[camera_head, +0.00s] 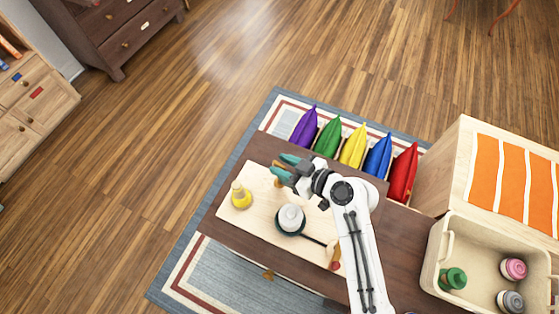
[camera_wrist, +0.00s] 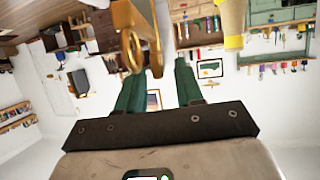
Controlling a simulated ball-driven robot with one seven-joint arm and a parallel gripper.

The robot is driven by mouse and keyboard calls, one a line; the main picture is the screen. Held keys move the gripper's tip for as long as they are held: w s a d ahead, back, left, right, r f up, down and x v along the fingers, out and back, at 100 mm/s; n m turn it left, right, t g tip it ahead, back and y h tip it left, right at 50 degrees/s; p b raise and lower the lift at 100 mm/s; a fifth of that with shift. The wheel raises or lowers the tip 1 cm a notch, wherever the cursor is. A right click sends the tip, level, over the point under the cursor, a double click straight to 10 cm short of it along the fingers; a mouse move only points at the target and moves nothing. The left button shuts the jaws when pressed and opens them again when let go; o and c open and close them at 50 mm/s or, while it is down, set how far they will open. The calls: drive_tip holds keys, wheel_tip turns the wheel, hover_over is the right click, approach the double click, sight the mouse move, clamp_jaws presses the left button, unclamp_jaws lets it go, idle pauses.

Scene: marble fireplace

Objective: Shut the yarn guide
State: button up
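My gripper (camera_head: 280,165) is over the far edge of the pale board, its two teal fingers apart. In the wrist view the fingers (camera_wrist: 158,72) are also spread. A golden-brown piece with a ring-shaped end (camera_wrist: 131,45) and a thin bar beside it shows just beyond and between the fingertips; it looks like the yarn guide. I cannot tell whether a finger touches it. In the head view a small tan piece (camera_head: 278,183) stands just below the gripper, mostly hidden; it may be the same part. Whether the guide is open or shut is unclear.
The pale board (camera_head: 262,228) lies on a dark table (camera_head: 222,226). On it stand a yellow object (camera_head: 240,197) and a white spool-like object (camera_head: 291,217) on a dark round base. Cushions (camera_head: 353,147) lie behind. A cream bin (camera_head: 438,272) with several spools stands right.

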drive_tip(key=shift+x, duration=0.75)
drive_tip(key=shift+c, duration=0.2)
clamp_jaws()
